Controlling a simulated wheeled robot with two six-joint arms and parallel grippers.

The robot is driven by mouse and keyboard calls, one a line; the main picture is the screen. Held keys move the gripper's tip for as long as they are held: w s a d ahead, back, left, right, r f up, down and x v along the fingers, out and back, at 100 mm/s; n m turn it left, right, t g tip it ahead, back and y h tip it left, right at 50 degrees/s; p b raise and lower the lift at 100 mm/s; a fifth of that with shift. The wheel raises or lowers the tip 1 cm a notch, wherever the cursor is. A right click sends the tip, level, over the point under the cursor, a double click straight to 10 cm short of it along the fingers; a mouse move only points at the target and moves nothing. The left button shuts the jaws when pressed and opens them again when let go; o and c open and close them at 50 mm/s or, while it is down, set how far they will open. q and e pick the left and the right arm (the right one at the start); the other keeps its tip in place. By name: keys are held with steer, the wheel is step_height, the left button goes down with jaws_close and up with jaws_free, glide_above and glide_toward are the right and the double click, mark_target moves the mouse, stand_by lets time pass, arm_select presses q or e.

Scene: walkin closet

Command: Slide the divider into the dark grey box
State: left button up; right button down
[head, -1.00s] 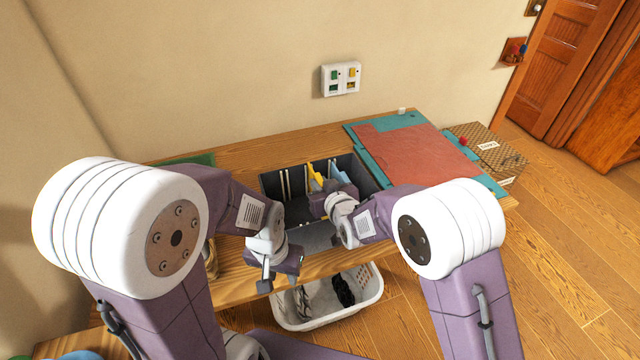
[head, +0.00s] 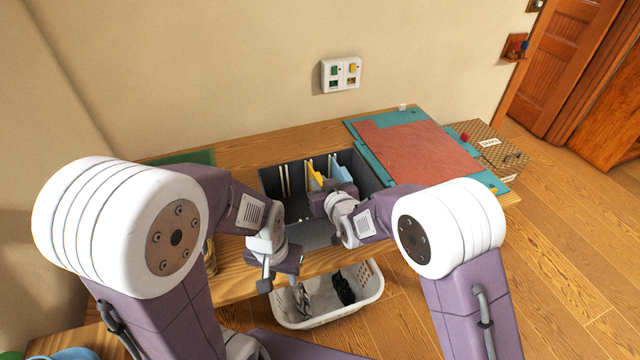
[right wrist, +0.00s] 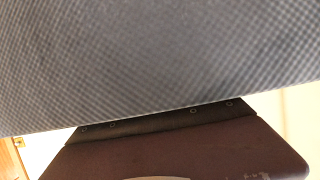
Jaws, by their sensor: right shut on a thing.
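The dark grey box (head: 271,180) sits on the wooden shelf, open at the top, with pale upright strips inside. A yellow piece (head: 314,174) and a light blue piece (head: 342,173) stand in its right part. My right gripper (head: 328,203) is over the box's right half, in front of these pieces. In the right wrist view a grey textured panel (right wrist: 150,60) fills the upper part, very close; it appears to be the divider in the jaws. The fingertips are hidden.
A teal and red mat (head: 420,150) lies right of the box, with a patterned box (head: 508,160) beyond it. A white basket (head: 325,318) with dark and grey contents stands below the shelf. A switch plate (head: 341,74) is on the wall behind.

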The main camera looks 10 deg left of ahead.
steer(key=c, duration=1.3)
jaws_free()
steer(key=v, duration=0.9)
steer(key=shift+s, duration=0.1)
steer(key=shift+d, duration=0.1)
